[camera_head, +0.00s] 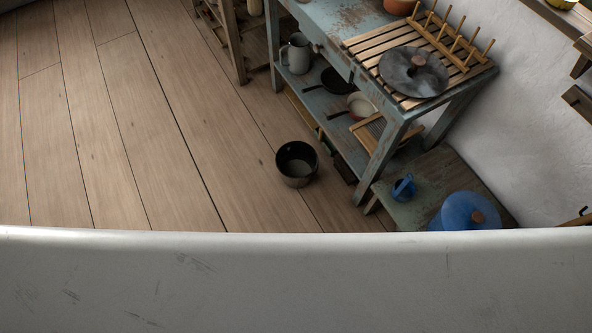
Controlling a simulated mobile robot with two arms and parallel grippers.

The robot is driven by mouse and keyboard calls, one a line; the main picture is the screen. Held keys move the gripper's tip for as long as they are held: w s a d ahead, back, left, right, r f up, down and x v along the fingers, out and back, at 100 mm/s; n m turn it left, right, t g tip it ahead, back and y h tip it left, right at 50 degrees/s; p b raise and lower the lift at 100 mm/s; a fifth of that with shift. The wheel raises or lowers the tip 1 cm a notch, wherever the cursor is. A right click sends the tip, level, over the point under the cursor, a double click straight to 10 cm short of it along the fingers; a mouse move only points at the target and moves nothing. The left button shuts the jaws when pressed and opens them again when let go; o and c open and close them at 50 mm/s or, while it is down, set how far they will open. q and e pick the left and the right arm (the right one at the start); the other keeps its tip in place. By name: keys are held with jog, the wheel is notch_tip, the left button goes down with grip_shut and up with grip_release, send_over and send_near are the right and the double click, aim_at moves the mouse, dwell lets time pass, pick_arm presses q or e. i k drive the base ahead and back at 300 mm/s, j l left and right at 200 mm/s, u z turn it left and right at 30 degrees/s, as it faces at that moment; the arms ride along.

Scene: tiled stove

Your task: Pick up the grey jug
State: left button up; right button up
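A grey jug (297,53) with a handle on its left side stands upright on the lower shelf of the blue-grey worn table, near the shelf's far left end. The table top partly overhangs it. Neither of my grippers is in the head view, so I cannot see whether they are open or shut.
Two pans stand on the same shelf (309,97). A dark pot (297,164) sits on the wooden floor (150,130). A slatted rack (410,103) with a grey lid (413,72) is on top. A low table (440,170) holds blue items. Open floor lies left.

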aim_at(298, 49)
jog(key=i+j, duration=0.2)
jog(key=i+j+z, duration=0.1)
jog(key=j, duration=0.35)
jog(key=i+j, duration=0.25)
jog(key=i+j+z, duration=0.1)
jog(key=j, duration=0.3)
jog(key=i+j, duration=0.3)
jog(key=i+j+z, duration=0.1)
jog(key=j, duration=0.25)
jog(key=i+j, duration=0.2)
jog(key=j, duration=0.15)
